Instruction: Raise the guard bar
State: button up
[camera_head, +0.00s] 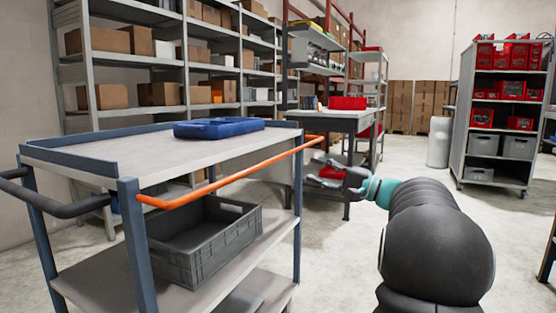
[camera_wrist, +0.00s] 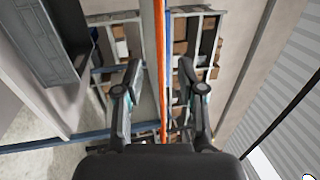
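The orange guard bar (camera_head: 235,174) runs along the near right side of a blue-grey cart, just below its top deck, with bent ends at the posts. My gripper (camera_head: 318,172) is to the right of the bar's far end, with a visible gap between them. In the wrist view the bar (camera_wrist: 160,50) passes lengthwise through the picture between the two spread fingers of my gripper (camera_wrist: 158,72). The fingers are open and hold nothing. The bar's lower part is hidden there by the gripper body.
The cart's top deck (camera_head: 110,160) carries a blue tray (camera_head: 218,128). A grey crate (camera_head: 205,245) sits on its lower shelf. A grey workbench (camera_head: 350,124) stands behind my gripper. A shelf rack with red bins (camera_head: 513,88) is at the right. The floor between is clear.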

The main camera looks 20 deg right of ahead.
aim_at(281, 158)
jog(key=x, duration=1.1)
jog(key=shift+w+a+r, duration=0.1)
jog(key=shift+w+a, duration=0.15)
grip_shut()
